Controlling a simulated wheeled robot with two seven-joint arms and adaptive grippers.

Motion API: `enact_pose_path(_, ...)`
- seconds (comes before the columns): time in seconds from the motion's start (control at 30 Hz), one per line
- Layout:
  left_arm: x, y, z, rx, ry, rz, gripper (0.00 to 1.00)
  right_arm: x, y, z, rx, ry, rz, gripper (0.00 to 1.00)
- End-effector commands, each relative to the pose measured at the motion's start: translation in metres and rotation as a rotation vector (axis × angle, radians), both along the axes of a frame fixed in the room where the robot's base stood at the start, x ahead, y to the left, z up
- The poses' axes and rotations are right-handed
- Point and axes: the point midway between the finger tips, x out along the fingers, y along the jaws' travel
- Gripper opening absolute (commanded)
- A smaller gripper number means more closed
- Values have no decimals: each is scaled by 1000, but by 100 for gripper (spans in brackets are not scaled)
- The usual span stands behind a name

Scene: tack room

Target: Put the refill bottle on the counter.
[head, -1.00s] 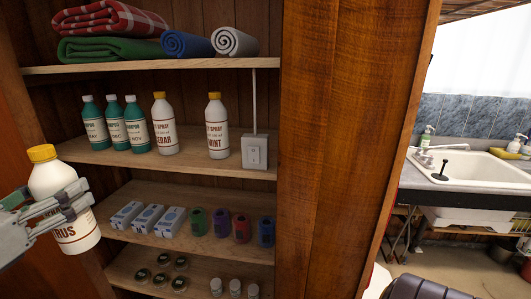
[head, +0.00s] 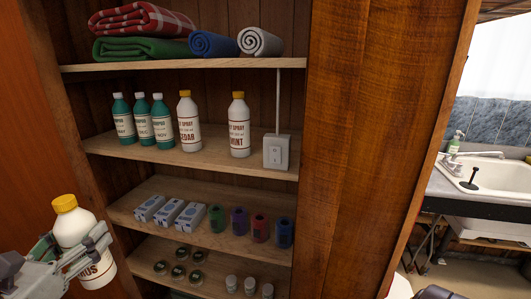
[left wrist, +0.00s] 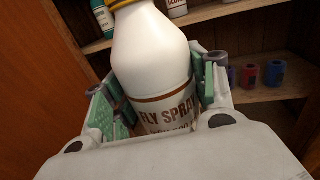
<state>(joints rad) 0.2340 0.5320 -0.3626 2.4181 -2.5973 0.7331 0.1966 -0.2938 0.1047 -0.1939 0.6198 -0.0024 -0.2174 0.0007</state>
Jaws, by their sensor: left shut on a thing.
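The refill bottle, a white fly spray bottle with a yellow cap (head: 68,226), is held upright in front of the shelf unit at the lower left of the head view. My left gripper (head: 85,252) is shut around its body. In the left wrist view the bottle (left wrist: 155,55) stands between the green finger pads, its label reading "FLY SPRAY". The counter (head: 450,190) with a sink (head: 500,177) is at the right, beyond the cabinet's side panel. My right gripper is not in view.
The shelf unit (head: 190,150) holds shampoo bottles (head: 162,122), two more fly spray bottles (head: 239,125), boxes, coloured rolls, small jars and folded blankets. Its wooden side panel (head: 370,140) stands between the bottle and the counter. A soap bottle (head: 454,142) stands by the tap.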

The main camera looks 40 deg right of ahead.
Motion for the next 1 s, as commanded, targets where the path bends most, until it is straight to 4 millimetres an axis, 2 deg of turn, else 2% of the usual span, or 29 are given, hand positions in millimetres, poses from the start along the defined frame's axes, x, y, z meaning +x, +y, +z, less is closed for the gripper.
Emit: enact_pose_path(1.0, -7, 47, -98, -5, 1, 202, 14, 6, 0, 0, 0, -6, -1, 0)
